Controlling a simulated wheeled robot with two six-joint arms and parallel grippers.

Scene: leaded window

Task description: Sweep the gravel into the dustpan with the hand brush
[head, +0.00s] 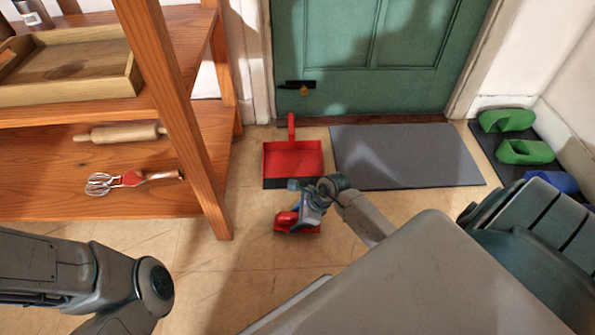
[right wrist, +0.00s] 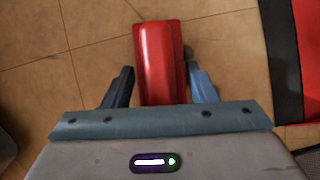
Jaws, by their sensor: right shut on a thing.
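The red dustpan (head: 292,158) lies on the tiled floor in front of the green door, its handle towards the door and its dark lip towards me. Its dark lip and red body also show at the right edge of the right wrist view (right wrist: 309,45). My right gripper (head: 300,214) is shut on the red hand brush (head: 284,219), just in front of the dustpan and apart from it. In the right wrist view, the brush's red handle (right wrist: 160,62) sits between the fingers. The bristles are hidden. I cannot make out any gravel. My left gripper is out of view.
A grey doormat (head: 405,157) lies right of the dustpan. A wooden shelf (head: 190,120) stands at left, holding a tray (head: 120,85), rolling pin (head: 125,133) and whisk (head: 125,181). Green clogs (head: 524,152) rest on a dark mat at right. Floor left of the brush is clear.

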